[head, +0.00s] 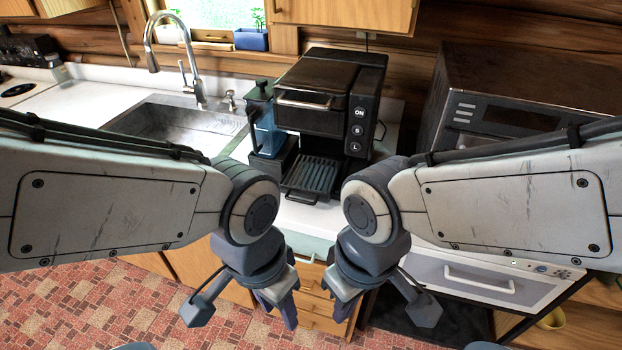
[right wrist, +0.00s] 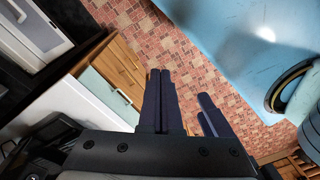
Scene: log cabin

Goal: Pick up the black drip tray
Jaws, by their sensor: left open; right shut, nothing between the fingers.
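The black drip tray (head: 313,177) is a dark, slatted tray at the front base of the black coffee machine (head: 330,100) on the white counter. Both grippers hang in front of and below the counter edge, apart from the tray. My left gripper (head: 278,310) is open and empty. My right gripper (head: 343,309) is shut with nothing in it; in the right wrist view its two dark fingers (right wrist: 159,100) lie together. The tray does not show in the right wrist view.
A sink (head: 180,128) with a tall faucet is left of the machine, and a blue container (head: 265,130) stands beside it. A microwave (head: 520,100) is on the right. A white oven (head: 480,277) and wooden drawers (head: 318,312) are below.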

